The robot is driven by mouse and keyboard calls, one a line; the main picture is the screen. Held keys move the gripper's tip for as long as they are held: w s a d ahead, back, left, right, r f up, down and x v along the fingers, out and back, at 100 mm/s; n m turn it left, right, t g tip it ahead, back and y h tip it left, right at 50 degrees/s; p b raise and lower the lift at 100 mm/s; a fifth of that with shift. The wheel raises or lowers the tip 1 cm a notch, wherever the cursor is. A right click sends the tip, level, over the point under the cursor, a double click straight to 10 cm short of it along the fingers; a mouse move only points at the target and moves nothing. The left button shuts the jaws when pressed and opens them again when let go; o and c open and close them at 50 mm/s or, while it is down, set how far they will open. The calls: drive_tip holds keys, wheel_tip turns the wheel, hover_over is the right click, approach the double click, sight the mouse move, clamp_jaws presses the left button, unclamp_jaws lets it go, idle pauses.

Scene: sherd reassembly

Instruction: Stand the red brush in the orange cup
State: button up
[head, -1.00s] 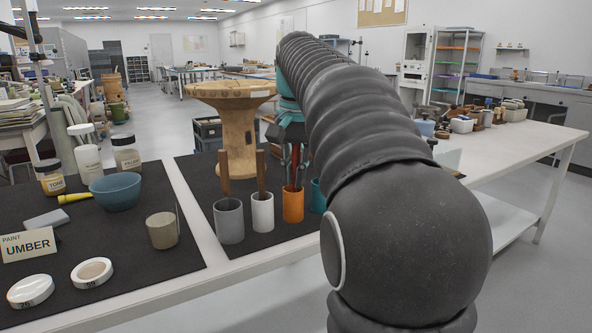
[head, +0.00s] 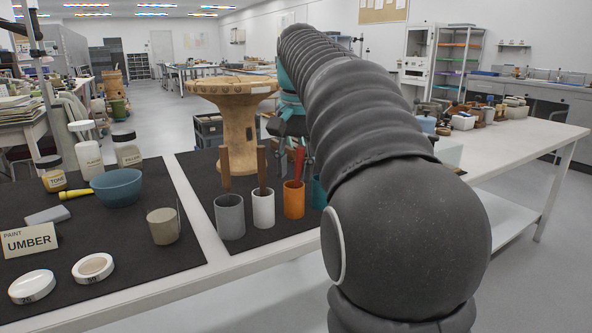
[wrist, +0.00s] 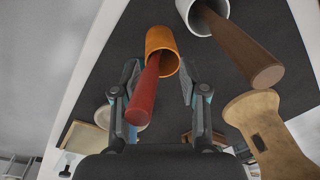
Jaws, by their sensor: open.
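The orange cup (head: 294,201) stands upright on the dark mat, between the white cup and a teal cup. The red brush (head: 299,162) stands in it with its handle sticking up out of the rim. In the wrist view the brush handle (wrist: 143,94) leans out of the mouth of the orange cup (wrist: 162,44). My gripper (wrist: 160,85) is open, with one finger on each side of the brush and cup, and a gap shows beside the handle. In the head view my arm partly hides the gripper, which is above and behind the cup.
A grey cup (head: 229,217) and a white cup (head: 263,208), each with a brown-handled tool, stand left of the orange cup. A teal cup (head: 318,193) is close on its right, partly hidden. A wooden pedestal (head: 237,130) stands behind.

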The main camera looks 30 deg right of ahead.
drive_tip(key=shift+s+r, duration=0.15)
drive_tip(key=shift+r, duration=1.65)
drive_tip(key=shift+s+r, duration=0.15)
drive_tip(key=shift+r, duration=1.65)
